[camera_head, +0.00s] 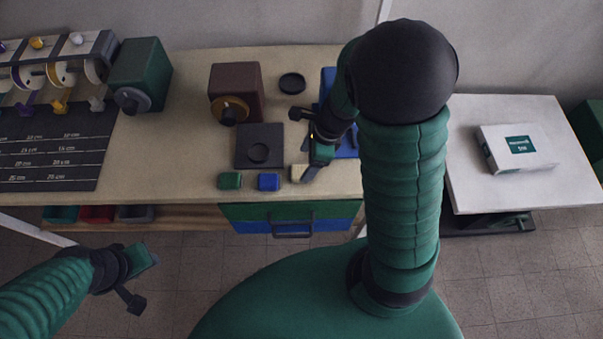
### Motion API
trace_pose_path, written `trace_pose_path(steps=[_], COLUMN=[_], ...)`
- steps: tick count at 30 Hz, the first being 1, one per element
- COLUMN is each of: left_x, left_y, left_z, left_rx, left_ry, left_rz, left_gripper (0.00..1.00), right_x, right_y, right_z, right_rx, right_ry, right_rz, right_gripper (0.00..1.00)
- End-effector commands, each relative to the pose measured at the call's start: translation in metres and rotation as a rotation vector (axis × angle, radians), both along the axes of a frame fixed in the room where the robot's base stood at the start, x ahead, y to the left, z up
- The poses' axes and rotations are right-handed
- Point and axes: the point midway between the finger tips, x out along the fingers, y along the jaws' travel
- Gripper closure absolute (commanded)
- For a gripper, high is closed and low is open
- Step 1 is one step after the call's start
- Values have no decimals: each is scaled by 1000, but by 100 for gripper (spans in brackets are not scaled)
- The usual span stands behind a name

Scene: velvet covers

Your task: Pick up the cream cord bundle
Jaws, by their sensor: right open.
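A small cream block-like piece, which looks like the cream cord bundle (299,174), lies near the table's front edge, at the right end of a row of small bundles. My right gripper (307,142) is open just above it in the picture, with one finger close to its right side. I cannot tell whether they touch. The arm hides part of the table behind. My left gripper (146,279) is open and empty, low at the left in front of the table, far from the bundle.
A green bundle (230,181) and a blue bundle (268,182) lie left of the cream one. A dark square plate (259,147), maroon box (237,88) and black disc (292,82) stand behind. A blue item (346,148) is partly hidden. A white side table (490,189) holds a white box (518,148).

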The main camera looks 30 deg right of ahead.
Motion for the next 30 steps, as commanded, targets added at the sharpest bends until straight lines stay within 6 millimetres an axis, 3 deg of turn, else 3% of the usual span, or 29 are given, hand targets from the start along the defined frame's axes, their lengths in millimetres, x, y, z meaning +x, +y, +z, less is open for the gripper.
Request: trace_pose_path(steps=[3, 6, 14, 27, 30], left_x=[0, 0, 0, 0, 0], left_y=[0, 0, 0, 0, 0], left_z=[-16, -20, -19, -19, -19], left_rx=[0, 0, 0, 0, 0], left_ry=[0, 0, 0, 0, 0], left_rz=[0, 0, 0, 0, 0], left_gripper=[64, 64, 64, 64, 64], right_x=[-2, 2, 3, 3, 3], right_y=[5, 10, 10, 10, 10], right_z=[-29, -40, -40, -40, -41], right_rx=[0, -1, 0, -1, -1], right_ry=[4, 1, 0, 0, 1], right_rz=[0, 2, 1, 2, 2], right_gripper=[27, 27, 29, 86, 92])
